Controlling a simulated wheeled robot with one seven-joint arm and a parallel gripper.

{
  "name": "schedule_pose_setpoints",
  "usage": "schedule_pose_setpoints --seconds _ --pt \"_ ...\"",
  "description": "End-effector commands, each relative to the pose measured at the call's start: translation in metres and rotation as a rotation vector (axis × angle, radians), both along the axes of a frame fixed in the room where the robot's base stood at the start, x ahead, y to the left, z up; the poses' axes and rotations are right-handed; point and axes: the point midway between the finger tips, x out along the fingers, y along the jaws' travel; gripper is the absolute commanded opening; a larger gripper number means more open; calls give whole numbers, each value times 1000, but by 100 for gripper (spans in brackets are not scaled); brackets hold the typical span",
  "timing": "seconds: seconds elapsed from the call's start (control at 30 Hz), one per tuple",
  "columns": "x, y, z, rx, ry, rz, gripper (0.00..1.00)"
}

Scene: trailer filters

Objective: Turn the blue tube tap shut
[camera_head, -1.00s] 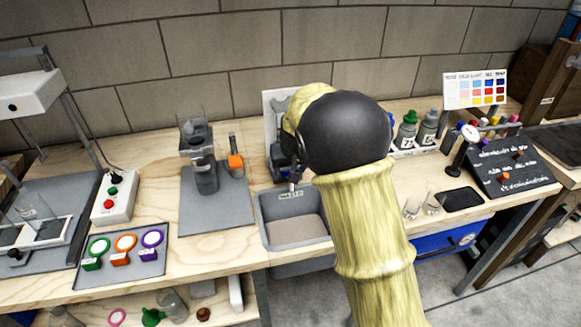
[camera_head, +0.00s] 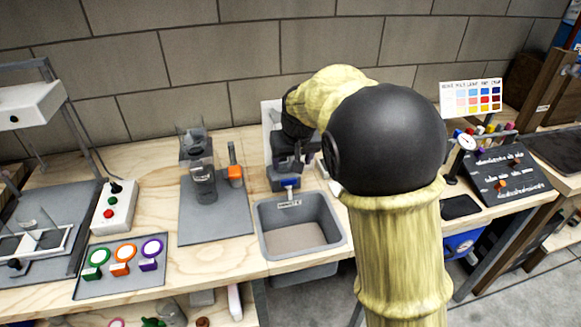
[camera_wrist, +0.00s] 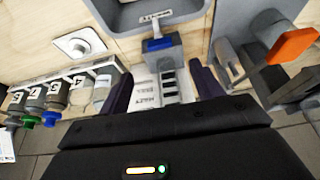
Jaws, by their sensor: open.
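The blue tap (camera_head: 289,183) sits on a grey block at the back edge of the grey sink (camera_head: 262,232). In the wrist view, the blue tap handle (camera_wrist: 158,44) shows near the top centre, on its grey mount beside the sink rim (camera_wrist: 150,22). My gripper (camera_head: 291,160) is just above and behind the tap in the head view. In the wrist view, my gripper (camera_wrist: 163,86) has its two dark fingers spread apart, with nothing held between them. The handle lies beyond the fingertips, roughly in line with the gap. No contact is visible.
A labelled board (camera_wrist: 160,92) shows between my fingers. A rack of capped bottles (camera_wrist: 60,95) stands to the left in the wrist view, and an orange-handled clamp (camera_wrist: 290,46) to the right. A grey mat with a dark stand (camera_head: 203,180) lies left of the sink.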

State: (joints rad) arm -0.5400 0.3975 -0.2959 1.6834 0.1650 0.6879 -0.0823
Motion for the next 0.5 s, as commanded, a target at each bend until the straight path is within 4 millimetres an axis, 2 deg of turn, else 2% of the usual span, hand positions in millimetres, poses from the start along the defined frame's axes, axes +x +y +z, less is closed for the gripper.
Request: schedule_pose_setpoints --seconds 0.1,0.3,0.5 --pt "-9 -2 25 3 -4 2 65" --pt "-22 -5 56 1 -3 1 65" --pt "-26 -7 66 0 -1 1 65"
